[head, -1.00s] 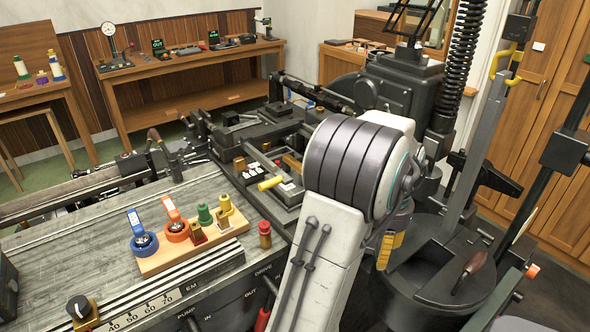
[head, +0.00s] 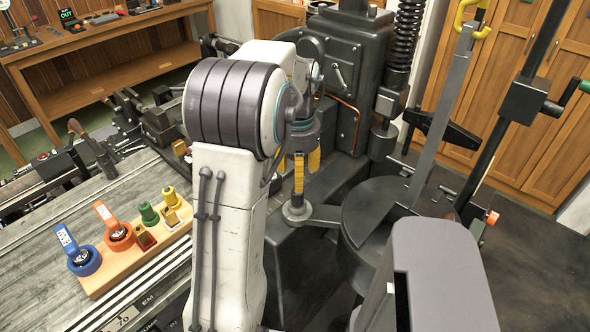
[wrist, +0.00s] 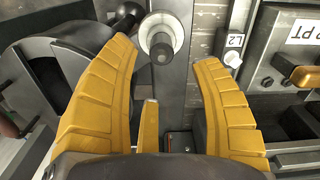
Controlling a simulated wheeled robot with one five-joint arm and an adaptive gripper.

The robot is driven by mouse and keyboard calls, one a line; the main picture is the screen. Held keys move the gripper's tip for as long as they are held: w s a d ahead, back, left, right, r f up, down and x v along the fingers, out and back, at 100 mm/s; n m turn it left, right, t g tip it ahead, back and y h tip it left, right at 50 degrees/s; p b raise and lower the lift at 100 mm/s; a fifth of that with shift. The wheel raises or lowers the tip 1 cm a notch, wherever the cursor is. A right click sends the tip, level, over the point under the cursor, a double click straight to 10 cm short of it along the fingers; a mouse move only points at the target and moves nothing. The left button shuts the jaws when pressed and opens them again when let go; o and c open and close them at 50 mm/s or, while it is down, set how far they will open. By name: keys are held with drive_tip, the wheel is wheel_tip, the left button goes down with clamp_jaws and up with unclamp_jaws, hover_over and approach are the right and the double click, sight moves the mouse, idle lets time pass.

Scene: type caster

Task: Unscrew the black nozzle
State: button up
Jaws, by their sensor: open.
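In the head view my gripper (head: 306,172) hangs below my arm, beside the big dark machine. A small grey round fitting (head: 296,211) is just under it. I cannot tell for sure whether this is the same part.
The dark round pot (head: 385,215) stands right of my gripper. The tall casting machine (head: 345,75) rises behind it. A wooden block (head: 135,260) with coloured parts lies on the bench at left. In the wrist view, an amber handle (wrist: 303,75) is at right.

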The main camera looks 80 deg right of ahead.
sight(297, 194)
drive_tip(key=shift+w+d+f, duration=0.1)
drive_tip(key=shift+f, duration=3.6)
clamp_jaws()
drive_tip(key=shift+c, duration=2.1)
unclamp_jaws()
drive_tip(key=m, duration=1.2)
drive_tip(key=shift+m, duration=0.4)
